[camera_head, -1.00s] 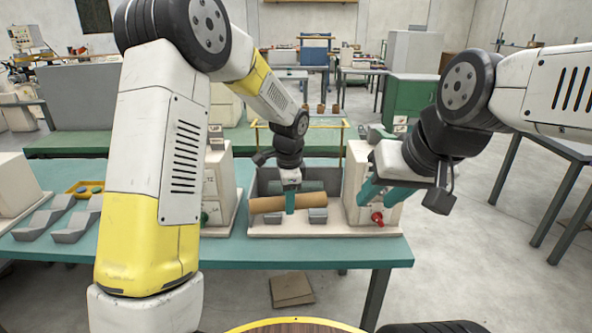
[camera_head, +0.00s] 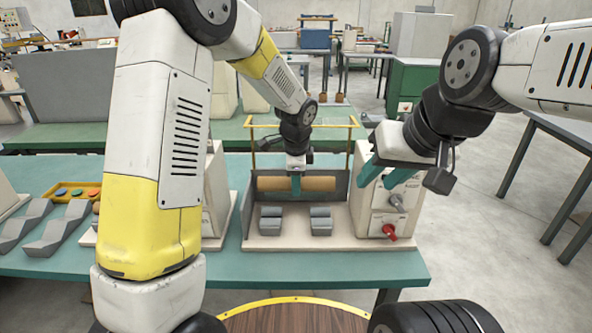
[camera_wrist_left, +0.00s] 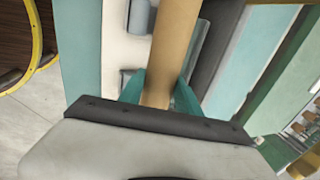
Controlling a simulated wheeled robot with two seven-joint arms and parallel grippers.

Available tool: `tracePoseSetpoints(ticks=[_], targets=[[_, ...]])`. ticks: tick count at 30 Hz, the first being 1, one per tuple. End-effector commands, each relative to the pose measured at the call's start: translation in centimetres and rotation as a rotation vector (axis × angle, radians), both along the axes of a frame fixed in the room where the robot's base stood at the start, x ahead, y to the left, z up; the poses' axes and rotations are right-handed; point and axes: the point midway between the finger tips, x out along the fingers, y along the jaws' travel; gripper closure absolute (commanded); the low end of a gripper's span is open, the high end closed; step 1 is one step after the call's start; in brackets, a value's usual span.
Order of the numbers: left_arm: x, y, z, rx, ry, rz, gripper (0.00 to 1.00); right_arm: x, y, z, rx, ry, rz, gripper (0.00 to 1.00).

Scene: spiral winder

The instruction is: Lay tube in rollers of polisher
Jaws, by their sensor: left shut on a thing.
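A tan tube (camera_head: 322,184) lies level across the polisher (camera_head: 345,228), in front of its grey back wall. My left gripper (camera_head: 295,188) is shut on it from above; in the left wrist view the tube (camera_wrist_left: 172,45) passes between the teal fingers (camera_wrist_left: 162,95). A grey-teal roller (camera_wrist_left: 203,45) shows beside the tube in that view; the head view hides it behind the tube. I cannot tell whether the tube touches the rollers. My right gripper (camera_head: 386,174) has its teal fingers apart, empty, by the polisher's right housing (camera_head: 408,200).
Two grey notched blocks (camera_head: 270,220) (camera_head: 320,221) stand empty at the front of the polisher's base. A red knob (camera_head: 389,232) sticks out of the right housing. A thin yellow frame (camera_head: 352,122) rises behind. Grey trays (camera_head: 58,230) lie to the left.

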Motion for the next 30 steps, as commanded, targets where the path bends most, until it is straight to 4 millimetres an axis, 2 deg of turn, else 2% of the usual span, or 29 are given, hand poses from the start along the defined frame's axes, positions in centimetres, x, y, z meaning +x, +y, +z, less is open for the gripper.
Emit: tracePoseSetpoints(ticks=[21,30], targets=[[-0.1,0.0,-7.9,0.001,0.003,0.0,1.0,0.0,0.0,0.0,0.0,0.0,0.0,0.64],[0.0,0.0,-9.4,0.0,0.001,0.0,1.0,0.0,0.0,0.0,0.0,0.0,0.0,0.64]])
